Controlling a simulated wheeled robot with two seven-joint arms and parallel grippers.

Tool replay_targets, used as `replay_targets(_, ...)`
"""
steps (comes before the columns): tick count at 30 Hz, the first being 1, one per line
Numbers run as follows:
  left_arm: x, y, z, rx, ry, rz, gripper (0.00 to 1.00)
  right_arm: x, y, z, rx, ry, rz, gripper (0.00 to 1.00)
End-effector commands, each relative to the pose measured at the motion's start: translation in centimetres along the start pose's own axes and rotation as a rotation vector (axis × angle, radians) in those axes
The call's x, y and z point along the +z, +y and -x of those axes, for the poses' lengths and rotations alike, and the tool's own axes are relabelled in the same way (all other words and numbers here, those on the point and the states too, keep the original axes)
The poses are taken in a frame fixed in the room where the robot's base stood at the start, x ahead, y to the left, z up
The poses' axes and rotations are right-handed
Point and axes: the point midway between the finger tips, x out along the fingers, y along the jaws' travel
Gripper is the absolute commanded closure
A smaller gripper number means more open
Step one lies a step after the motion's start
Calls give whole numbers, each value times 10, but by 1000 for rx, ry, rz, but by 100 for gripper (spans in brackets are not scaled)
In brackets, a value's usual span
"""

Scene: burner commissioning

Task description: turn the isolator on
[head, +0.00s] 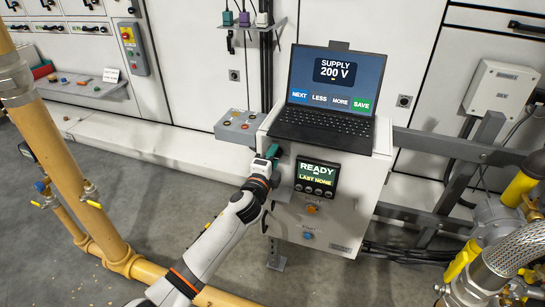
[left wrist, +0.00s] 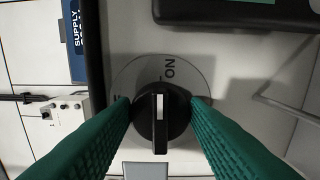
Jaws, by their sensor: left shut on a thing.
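My left gripper (head: 272,154) reaches the upper left of the white cabinet's front (head: 352,187). In the left wrist view its green fingers (left wrist: 160,116) are shut on the sides of a black rotary knob, the isolator handle (left wrist: 160,140). The handle's bar with its white mark stands upright in that view. The ON label (left wrist: 169,68) shows just above the knob; another label at its left is mostly hidden by a finger. In the head view the gripper hides the isolator. My right gripper is not in view.
A laptop (head: 325,133) showing SUPPLY 200 V stands on the cabinet. A display (head: 317,177) reading READY, LAST NONE is right of the gripper. A grey button box (head: 240,127) is behind it. Yellow pipes (head: 62,180) stand at left; a valve and hose (head: 505,260) at right.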

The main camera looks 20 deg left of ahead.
Motion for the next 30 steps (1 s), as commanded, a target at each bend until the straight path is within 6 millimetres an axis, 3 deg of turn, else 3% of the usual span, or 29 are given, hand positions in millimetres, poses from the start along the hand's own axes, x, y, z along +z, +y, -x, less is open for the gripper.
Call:
replay_targets(16,0,0,0,0,0,-29,82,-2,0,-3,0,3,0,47)
replay_targets(17,0,0,0,0,0,-29,58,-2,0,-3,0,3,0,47)
replay_targets(21,0,0,0,0,0,-28,38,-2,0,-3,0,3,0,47)
replay_targets(30,0,0,2,0,0,-26,38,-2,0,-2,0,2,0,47)
